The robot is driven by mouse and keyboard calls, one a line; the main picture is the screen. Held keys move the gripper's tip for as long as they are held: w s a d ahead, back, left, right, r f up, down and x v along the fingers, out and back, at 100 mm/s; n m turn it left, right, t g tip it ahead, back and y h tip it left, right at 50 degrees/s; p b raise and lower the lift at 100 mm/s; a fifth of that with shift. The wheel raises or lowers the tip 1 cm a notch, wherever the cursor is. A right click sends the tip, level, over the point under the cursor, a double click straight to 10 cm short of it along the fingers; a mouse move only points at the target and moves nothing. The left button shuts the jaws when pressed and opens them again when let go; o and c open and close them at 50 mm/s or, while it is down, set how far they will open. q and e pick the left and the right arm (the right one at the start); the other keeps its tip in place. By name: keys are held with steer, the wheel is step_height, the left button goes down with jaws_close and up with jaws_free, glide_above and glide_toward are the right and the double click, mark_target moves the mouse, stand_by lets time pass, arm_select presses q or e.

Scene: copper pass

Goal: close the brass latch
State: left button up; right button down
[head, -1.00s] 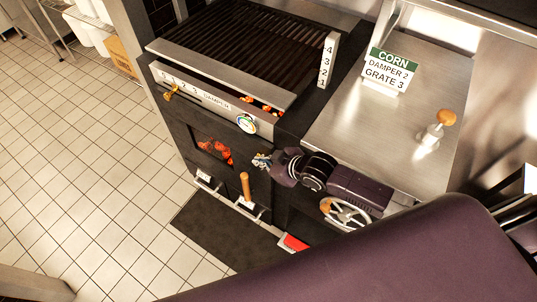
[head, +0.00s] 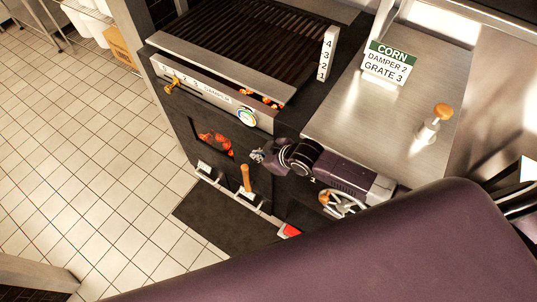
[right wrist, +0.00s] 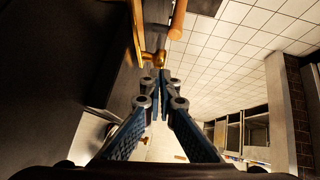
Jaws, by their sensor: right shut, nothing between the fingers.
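The brass latch (right wrist: 139,35) shows in the right wrist view as a brass bar along the dark grill front, with a rounded brass knob at its end. In the head view I cannot make it out behind my right gripper. My right gripper (head: 256,156) is at the grill front, right of the fire opening. In the right wrist view the fingertips (right wrist: 160,76) are together and empty, just short of the brass knob. I cannot tell whether they touch it. My left gripper is not in view.
A wooden handle (head: 245,178) stands below my right gripper. Glowing coals (head: 215,142) show in the opening to its left. A brass damper lever (head: 172,85) is at the upper left. A spoked handwheel (head: 346,206) is under my right forearm. Tiled floor (head: 100,190) is clear at left.

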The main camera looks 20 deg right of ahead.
steer(key=shift+r, duration=0.1)
steer(key=s+d+r+p, duration=0.1)
steer(key=s+r, duration=0.4)
steer(key=r, duration=0.6)
steer(key=shift+s+d+r+p, duration=0.15)
steer(key=shift+d+r+p, duration=0.25)
steer(key=shift+p, duration=0.5)
